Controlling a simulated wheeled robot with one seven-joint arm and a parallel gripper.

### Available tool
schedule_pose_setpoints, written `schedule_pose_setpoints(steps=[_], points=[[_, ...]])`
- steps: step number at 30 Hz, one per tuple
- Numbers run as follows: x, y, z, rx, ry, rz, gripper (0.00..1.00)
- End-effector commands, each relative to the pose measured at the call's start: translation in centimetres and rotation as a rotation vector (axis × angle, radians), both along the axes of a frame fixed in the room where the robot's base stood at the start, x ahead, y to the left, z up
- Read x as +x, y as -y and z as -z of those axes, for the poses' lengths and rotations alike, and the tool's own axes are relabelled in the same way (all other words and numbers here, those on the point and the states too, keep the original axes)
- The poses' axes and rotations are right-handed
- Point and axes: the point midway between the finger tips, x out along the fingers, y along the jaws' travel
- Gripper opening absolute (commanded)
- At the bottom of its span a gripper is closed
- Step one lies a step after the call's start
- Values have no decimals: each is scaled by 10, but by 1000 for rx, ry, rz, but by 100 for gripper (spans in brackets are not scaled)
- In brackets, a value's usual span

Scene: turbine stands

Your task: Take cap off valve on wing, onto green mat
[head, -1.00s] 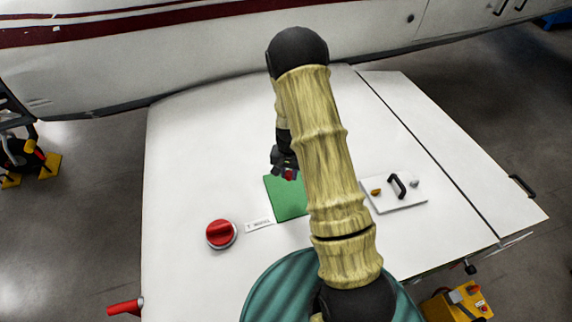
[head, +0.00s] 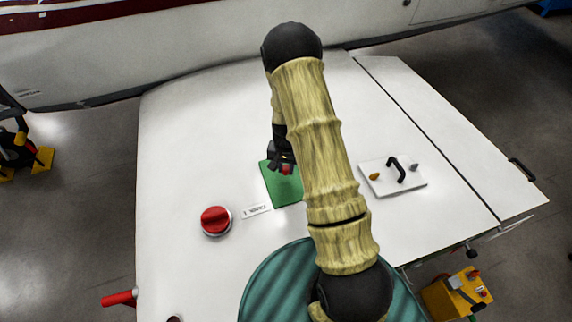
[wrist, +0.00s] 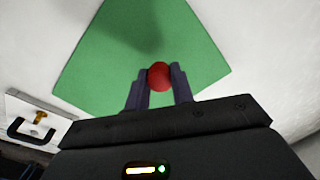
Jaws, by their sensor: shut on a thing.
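My gripper (head: 284,164) is shut on a small round red cap (wrist: 159,76), which also shows as a red spot in the head view (head: 287,170). The green mat (head: 276,190) lies on the white wing, and it fills much of the wrist view (wrist: 95,60). The cap is over the mat; a soft shadow falls on the mat beyond the fingers. I cannot tell whether the cap touches it. My arm hides the mat's right part in the head view. I cannot tell which fitting is the valve.
A large red knob (head: 215,220) in a pale ring stands on the wing, left of a small label (head: 256,211). A white plate (head: 411,183) with a black handle and small fittings lies right of my arm.

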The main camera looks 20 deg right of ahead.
Motion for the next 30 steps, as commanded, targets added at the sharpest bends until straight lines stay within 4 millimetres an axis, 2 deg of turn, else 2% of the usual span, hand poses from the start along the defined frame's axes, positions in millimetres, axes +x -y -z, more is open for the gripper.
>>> schedule_pose_setpoints(steps=[1,7,30], points=[[0,0,11,0,0,0,0],[0,0,26,0,0,0,0],[0,0,32,0,0,1,0]])
